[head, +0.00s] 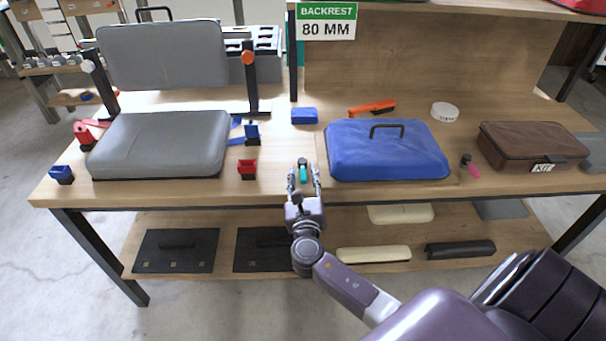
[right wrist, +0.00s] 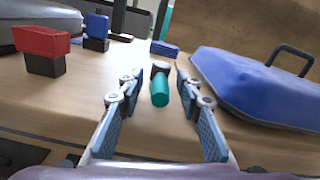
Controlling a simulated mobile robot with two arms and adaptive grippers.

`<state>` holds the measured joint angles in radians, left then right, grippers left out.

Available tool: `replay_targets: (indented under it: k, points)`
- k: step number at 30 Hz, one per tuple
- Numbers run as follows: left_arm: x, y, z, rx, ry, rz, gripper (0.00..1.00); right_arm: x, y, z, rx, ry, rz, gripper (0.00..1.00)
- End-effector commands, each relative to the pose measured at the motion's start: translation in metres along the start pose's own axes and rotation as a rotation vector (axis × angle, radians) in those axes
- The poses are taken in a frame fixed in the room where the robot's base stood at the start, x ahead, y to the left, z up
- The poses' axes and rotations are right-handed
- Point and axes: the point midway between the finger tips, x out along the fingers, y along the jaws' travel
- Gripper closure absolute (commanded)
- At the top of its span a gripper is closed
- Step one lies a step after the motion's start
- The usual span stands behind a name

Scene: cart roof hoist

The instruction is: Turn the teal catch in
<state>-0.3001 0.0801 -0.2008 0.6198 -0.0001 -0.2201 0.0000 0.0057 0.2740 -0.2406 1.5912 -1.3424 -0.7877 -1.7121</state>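The teal catch (head: 303,174) is a small teal cylinder with a dark round end, near the front edge of the bench. It also shows in the right wrist view (right wrist: 160,91), lying between the fingers. My right gripper (head: 304,172) is open around the catch, with one finger on each side. In the right wrist view (right wrist: 160,88) gaps show between the catch and both fingers. My left gripper is not in view.
A blue padded case (head: 387,150) with a handle is just right of my right gripper. A red block (head: 247,167) and grey cushion (head: 160,143) are to the left. A pink-ended catch (head: 472,168) and brown kit bag (head: 530,146) are farther right. The bench front edge is close.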

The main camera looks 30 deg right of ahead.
Motion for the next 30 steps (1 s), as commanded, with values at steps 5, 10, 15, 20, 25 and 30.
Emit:
replay_targets:
  k: [5,10,15,20,25,30]
  points:
    - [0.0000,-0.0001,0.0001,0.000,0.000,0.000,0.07,-0.0002,-0.0001,-0.0002,0.000,0.000,0.000,0.70]
    - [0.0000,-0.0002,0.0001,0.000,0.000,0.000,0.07,-0.0004,-0.0001,-0.0003,0.000,0.000,0.000,0.89]
    - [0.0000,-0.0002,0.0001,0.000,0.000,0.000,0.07,-0.0005,-0.0001,-0.0004,0.000,0.001,0.000,1.00]
    - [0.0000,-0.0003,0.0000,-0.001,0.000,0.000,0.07,-0.0006,0.0000,-0.0004,0.001,0.001,0.000,1.00]
    - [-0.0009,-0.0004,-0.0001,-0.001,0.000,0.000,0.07,-0.0002,-0.0015,-0.0004,-0.002,-0.003,0.013,1.00]
    - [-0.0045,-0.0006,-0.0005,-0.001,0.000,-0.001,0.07,0.0006,-0.0080,-0.0012,-0.008,-0.025,0.108,1.00]
